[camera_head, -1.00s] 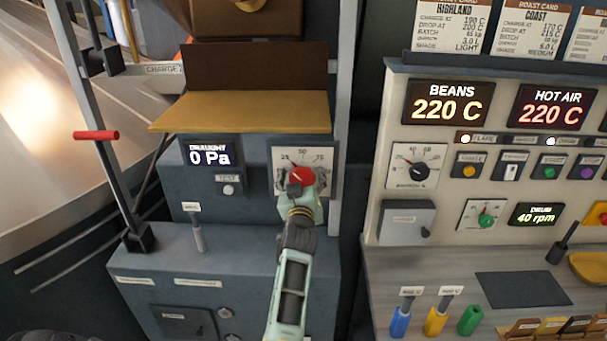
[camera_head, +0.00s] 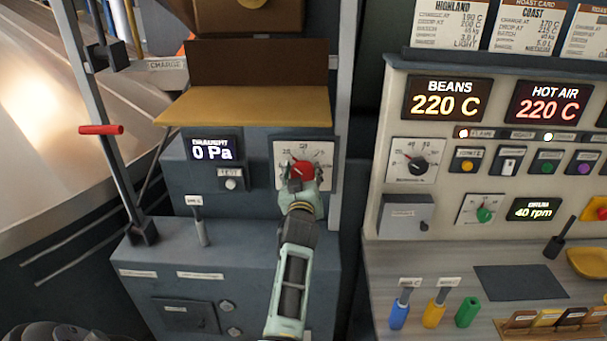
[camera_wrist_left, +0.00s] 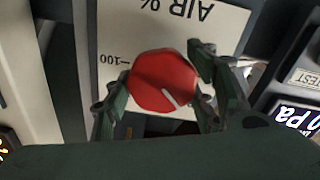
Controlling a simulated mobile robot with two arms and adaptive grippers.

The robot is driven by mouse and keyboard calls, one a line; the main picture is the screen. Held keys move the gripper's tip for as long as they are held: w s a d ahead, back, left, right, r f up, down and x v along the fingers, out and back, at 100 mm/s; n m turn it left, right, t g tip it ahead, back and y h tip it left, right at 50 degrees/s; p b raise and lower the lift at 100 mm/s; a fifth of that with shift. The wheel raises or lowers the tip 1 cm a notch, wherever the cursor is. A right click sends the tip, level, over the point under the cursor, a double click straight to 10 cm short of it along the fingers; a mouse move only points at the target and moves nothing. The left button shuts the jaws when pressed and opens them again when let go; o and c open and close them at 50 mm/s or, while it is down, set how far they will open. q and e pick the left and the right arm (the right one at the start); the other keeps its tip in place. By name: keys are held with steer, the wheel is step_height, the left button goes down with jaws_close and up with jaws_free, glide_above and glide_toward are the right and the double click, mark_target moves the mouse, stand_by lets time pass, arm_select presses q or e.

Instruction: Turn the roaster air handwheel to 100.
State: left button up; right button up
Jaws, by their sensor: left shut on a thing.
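The roaster air handwheel is a red knob (camera_head: 302,171) on a pale dial plate (camera_head: 322,150) with a printed scale, on the grey-blue cabinet. In the left wrist view the knob (camera_wrist_left: 160,80) appears upside down, with AIR % and 100 readable on the plate (camera_wrist_left: 215,20). Its white pointer line points to the lower right there, away from the 100 mark at left. My left gripper (camera_head: 302,182) is at the knob from below, its dark fingers (camera_wrist_left: 162,84) shut on opposite sides of it. The lower scale is partly hidden. My right gripper is out of view.
A draught display (camera_head: 212,149) reading 0 Pa and a test button (camera_head: 231,184) sit left of the dial. A yellow shelf (camera_head: 245,107) juts out above it. The control panel (camera_head: 400,240) stands to the right, across a dark gap.

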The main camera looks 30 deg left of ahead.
arm_select(q)
steer(key=shift+r, duration=0.15)
steer(key=shift+m, duration=0.3)
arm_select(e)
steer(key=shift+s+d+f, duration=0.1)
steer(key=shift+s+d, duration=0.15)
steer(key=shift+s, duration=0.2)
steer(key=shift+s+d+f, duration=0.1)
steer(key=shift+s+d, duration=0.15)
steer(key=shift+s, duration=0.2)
